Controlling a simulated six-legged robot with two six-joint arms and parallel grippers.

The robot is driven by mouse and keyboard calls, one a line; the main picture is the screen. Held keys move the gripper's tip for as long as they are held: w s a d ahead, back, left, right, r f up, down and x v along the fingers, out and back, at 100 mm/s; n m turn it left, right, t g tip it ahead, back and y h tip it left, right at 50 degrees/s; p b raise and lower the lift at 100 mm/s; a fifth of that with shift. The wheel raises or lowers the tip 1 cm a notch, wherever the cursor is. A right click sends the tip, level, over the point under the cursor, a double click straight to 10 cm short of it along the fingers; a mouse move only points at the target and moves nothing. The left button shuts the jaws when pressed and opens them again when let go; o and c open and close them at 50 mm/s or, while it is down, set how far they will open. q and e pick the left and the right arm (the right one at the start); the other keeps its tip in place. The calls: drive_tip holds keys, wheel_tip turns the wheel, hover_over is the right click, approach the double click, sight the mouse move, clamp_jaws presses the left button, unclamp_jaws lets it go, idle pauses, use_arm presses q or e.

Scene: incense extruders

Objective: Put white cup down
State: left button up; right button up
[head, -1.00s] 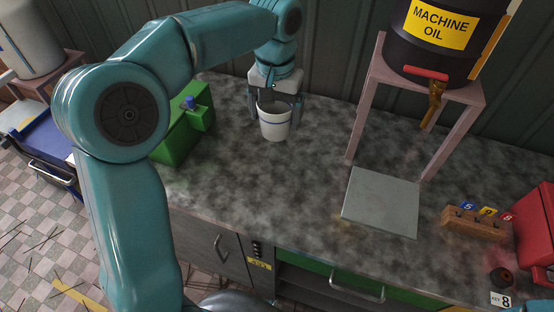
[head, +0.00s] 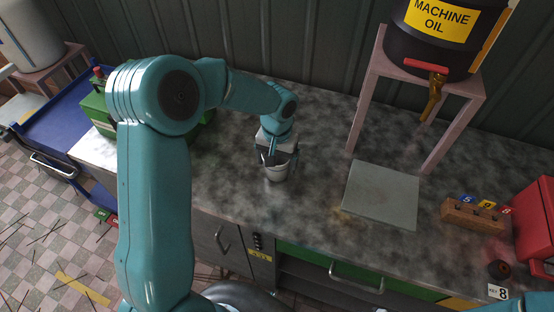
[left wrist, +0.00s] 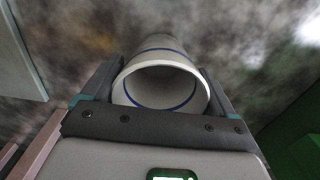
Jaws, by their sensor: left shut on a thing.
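The white cup (head: 277,173) has a thin blue band and stands about upright over the marbled worktop (head: 320,215). My left gripper (head: 276,164) is shut on it from above, one finger on each side. In the left wrist view the cup (left wrist: 160,85) sits between the fingers, its open mouth facing the camera, with a blue line inside and no contents that I can see. I cannot tell if its base touches the worktop. My right gripper is out of view.
A grey square plate (head: 380,195) lies right of the cup, below a tapped machine oil drum (head: 436,40) on a pink stand (head: 358,110). A green machine (head: 97,115) is partly behind my arm. A wooden key block (head: 476,215) and a red box (head: 535,220) stand far right.

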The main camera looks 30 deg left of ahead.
use_arm(q)
drive_tip(key=shift+w+f, duration=0.2)
drive_tip(key=shift+f, duration=0.25)
drive_tip(key=shift+s+f, duration=0.1)
drive_tip(key=shift+s, duration=0.1)
drive_tip(key=o, duration=1)
drive_tip(key=shift+c, duration=0.2)
drive_tip(key=shift+w, duration=0.15)
